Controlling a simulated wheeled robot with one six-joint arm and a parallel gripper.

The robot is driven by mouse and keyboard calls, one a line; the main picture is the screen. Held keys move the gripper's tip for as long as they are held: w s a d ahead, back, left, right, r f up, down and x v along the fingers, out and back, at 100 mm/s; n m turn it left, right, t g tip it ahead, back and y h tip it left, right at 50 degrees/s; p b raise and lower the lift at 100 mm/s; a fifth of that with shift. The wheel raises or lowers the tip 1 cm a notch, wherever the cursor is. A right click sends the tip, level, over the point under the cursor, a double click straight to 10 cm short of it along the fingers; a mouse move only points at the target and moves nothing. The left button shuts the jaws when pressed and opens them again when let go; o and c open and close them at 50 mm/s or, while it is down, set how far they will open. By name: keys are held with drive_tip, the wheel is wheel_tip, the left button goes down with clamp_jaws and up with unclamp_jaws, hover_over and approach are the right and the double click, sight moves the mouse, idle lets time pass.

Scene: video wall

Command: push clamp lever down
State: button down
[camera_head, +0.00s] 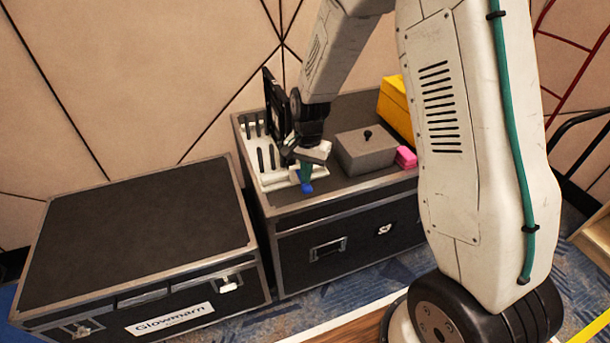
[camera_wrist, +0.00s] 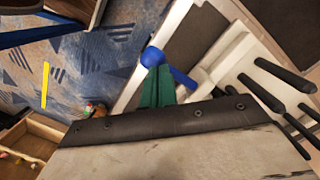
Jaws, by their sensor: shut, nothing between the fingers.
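The clamp lever shows as a blue ball knob (camera_head: 307,188) at the front edge of the black case, beside a white base (camera_head: 285,178). In the wrist view the blue knob (camera_wrist: 152,56) is just beyond my green fingertips, and a blue bar (camera_wrist: 184,78) shows to their right. My gripper (camera_head: 306,177) is shut, with its tips at or very near the knob; I cannot tell if they touch. The gripper shows also in the wrist view (camera_wrist: 156,72). My fingers hide part of the lever, so its tilt is unclear.
A white rack (camera_head: 252,150) with several black pegs stands behind the lever. A grey box (camera_head: 365,155) with a black knob, a pink block (camera_head: 405,157) and a yellow case (camera_head: 397,108) sit to the right. A lower black case (camera_head: 140,235) at left has a clear top.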

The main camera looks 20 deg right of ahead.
drive_tip(key=shift+f, duration=0.25)
drive_tip(key=shift+w+d, duration=0.1)
drive_tip(key=shift+w+d+r, duration=0.3)
drive_tip(key=shift+w+d, duration=0.2)
drive_tip(key=shift+w+d+r, duration=0.25)
drive_tip(key=shift+w+d, duration=0.2)
drive_tip(key=shift+w, duration=0.05)
drive_tip(key=shift+r, duration=0.1)
wheel_tip(320, 180, up, 8)
drive_tip(key=shift+w+d+f, duration=0.2)
drive_tip(key=shift+w+d, duration=0.1)
